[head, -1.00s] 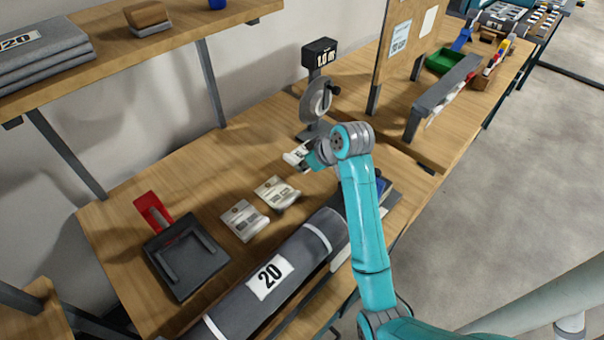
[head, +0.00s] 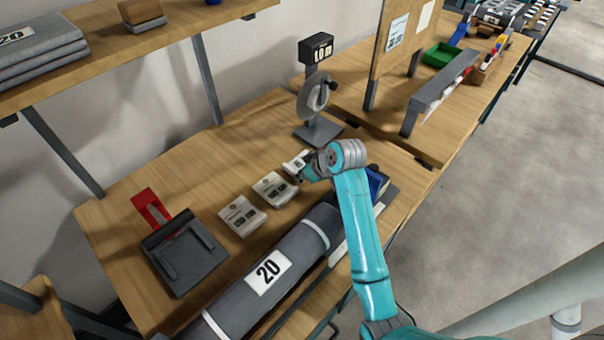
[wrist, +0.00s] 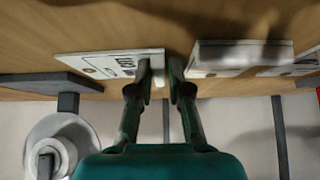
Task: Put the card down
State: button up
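Three white printed cards lie in a row on the wooden bench. The far card (head: 297,162) is at my gripper (head: 308,173); the middle card (head: 273,188) and near card (head: 241,215) lie closer to the black tray. In the wrist view, my gripper (wrist: 162,65) has its two fingertips a little apart, with a narrow gap showing between them. The far card (wrist: 105,65) appears flat on the bench, its end reaching behind the left finger. The middle card (wrist: 235,55) lies to the right of the fingers. Any finger contact with the far card is hard to tell.
A grey roll labelled 20 (head: 270,272) lies along the bench's front. A black tray with a red part (head: 185,257) is at left. A dial stand (head: 315,95) stands behind my gripper. A blue object (head: 376,183) is partly behind my arm.

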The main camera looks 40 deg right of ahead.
jog(key=shift+o, duration=1)
jog(key=shift+r, duration=0.2)
jog(key=v, duration=1.2)
jog(key=shift+s+f, duration=0.1)
